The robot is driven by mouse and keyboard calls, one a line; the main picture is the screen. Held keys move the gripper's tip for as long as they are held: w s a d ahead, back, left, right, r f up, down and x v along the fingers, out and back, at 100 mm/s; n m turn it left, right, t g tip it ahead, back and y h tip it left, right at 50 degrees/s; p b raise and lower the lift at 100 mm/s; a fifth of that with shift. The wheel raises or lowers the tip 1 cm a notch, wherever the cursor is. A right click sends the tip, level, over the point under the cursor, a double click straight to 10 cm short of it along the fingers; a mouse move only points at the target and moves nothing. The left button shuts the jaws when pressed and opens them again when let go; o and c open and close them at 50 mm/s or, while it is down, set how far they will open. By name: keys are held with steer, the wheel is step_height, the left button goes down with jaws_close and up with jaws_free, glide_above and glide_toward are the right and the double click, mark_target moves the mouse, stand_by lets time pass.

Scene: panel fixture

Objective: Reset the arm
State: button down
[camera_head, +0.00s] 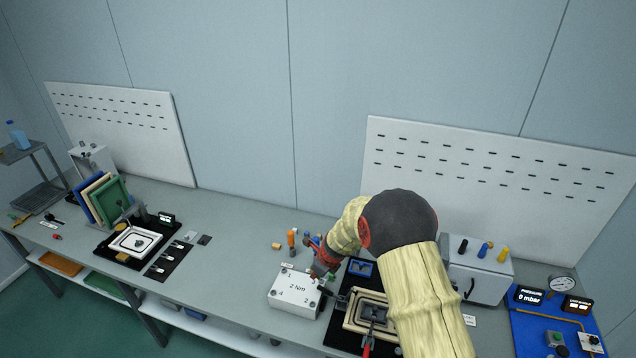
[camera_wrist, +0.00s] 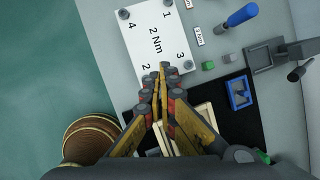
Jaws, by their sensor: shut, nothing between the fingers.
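My arm (camera_head: 425,290), in a pale yellow sleeve with a dark joint, reaches over the bench. My gripper (camera_head: 318,274) is at the right edge of a white plate marked "2 Nm" (camera_head: 292,297). In the wrist view my gripper (camera_wrist: 160,82) has its fingers together and empty, at the plate's lower edge (camera_wrist: 145,42), near the number 2. I cannot tell whether the fingertips touch the plate. The fingers and arm hide part of the framed fixture beside it.
A beige framed fixture (camera_head: 352,318) on a black mat stands right of the plate. A blue-handled tool (camera_wrist: 238,17) and a blue block (camera_wrist: 238,93) lie nearby. A grey box (camera_head: 480,280) and a blue gauge panel (camera_head: 530,330) are at right. The bench left of the plate is clear (camera_head: 230,275).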

steer(key=s+f+n+g, duration=0.2)
steer(key=s+n+g, duration=0.1)
steer(key=s+n, duration=0.5)
steer(key=s+d+r+n+t+h+b, duration=0.1)
steer(key=s+d+r+n+b, duration=0.4)
steer(key=s, duration=0.6)
steer(key=s+d+r+n+t+h+b, duration=0.1)
steer(key=s+d+r+n+t+b, duration=0.1)
steer(key=s+d+r+n+b, duration=0.4)
steer(key=s+d+r+n+t+b, duration=0.2)
steer(key=s+d+r+n+b, duration=0.3)
steer(key=s+d+b, duration=0.4)
steer(key=s+r+b, duration=0.1)
steer(key=s+b, duration=0.2)
steer(key=s, duration=0.4)
steer(key=shift+n+h, duration=0.3)
steer(key=shift+h, duration=0.1)
